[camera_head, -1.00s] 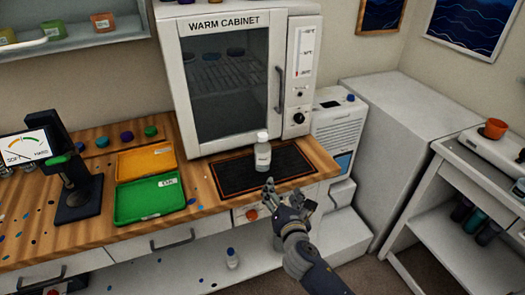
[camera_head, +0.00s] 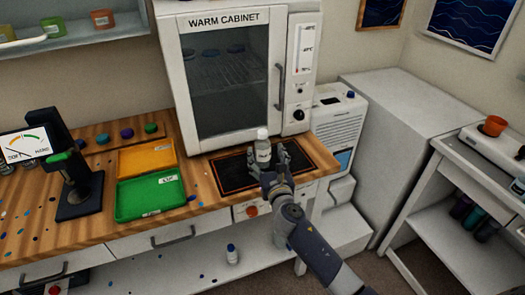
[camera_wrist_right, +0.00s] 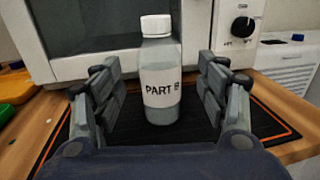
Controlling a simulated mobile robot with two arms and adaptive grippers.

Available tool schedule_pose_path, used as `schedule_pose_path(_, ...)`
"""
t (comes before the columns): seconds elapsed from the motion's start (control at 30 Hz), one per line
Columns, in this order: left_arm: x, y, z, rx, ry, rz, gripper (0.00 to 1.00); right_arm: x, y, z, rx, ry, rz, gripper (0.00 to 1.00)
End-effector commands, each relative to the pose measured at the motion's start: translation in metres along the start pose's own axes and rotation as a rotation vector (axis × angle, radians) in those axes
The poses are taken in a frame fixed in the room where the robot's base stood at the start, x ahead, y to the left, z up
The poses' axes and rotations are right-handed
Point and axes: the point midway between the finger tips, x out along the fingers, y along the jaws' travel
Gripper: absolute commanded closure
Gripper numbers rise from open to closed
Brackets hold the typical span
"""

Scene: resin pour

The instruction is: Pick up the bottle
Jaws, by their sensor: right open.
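A clear bottle with a white cap and grey contents (camera_head: 262,148) stands upright on a black mat with an orange border (camera_head: 232,181), in front of the warm cabinet. In the right wrist view the bottle (camera_wrist_right: 160,75) carries a label reading "PART" and a letter too blurred to be sure of. My right gripper (camera_head: 267,164) is at the bottle. In the right wrist view my right gripper (camera_wrist_right: 163,95) is open, one finger on each side of the bottle, with visible gaps on both sides. My left gripper is not in view.
The warm cabinet (camera_head: 288,60) stands right behind the mat. A green tray (camera_head: 135,201) and an orange tray (camera_head: 146,160) lie to the left, beside a black gauge stand (camera_head: 85,192).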

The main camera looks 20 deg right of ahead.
Motion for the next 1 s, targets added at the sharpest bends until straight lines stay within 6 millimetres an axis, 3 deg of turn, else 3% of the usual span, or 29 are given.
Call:
schedule_pose_path(0.33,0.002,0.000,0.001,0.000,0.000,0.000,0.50,0.042,0.001,-0.003,0.001,-0.001,-0.001,0.33)
schedule_pose_path(0.67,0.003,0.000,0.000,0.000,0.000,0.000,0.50,0.049,0.001,-0.003,0.001,0.001,0.000,0.33)
schedule_pose_path(0.7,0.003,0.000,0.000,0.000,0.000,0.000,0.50,0.049,0.001,-0.003,0.001,0.000,0.000,0.35)
schedule_pose_path(0.93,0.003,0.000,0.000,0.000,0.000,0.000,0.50,0.048,0.001,-0.003,0.001,0.000,0.000,0.85)
schedule_pose_path(1.0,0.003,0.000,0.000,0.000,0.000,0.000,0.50,0.048,0.001,-0.003,0.001,0.001,0.000,0.85)
